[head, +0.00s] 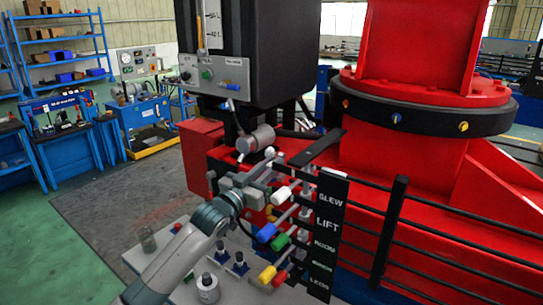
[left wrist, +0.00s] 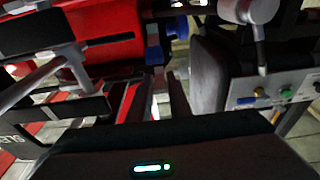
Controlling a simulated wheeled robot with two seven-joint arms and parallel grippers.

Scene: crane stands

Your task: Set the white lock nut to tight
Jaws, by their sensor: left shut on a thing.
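My left gripper (head: 262,174) reaches in from the lower left, beside the upper end of the lever bank. It is shut on a small pale piece, largely hidden by the fingers. A small white round tip (head: 270,152) shows close by the fingers. I cannot tell whether either of these is the white lock nut, nor its setting. In the left wrist view the fingers (left wrist: 166,95) show close together, dark and blurred; what lies between them is not clear. My right gripper is not in view.
Levers with white (head: 283,193), blue (head: 266,233), green (head: 279,241) and yellow (head: 267,274) knobs stand by the label board (head: 327,228). A grey cylinder (head: 257,140) sits above the gripper. A black cabinet (head: 255,45) and red crane column (head: 410,50) rise behind.

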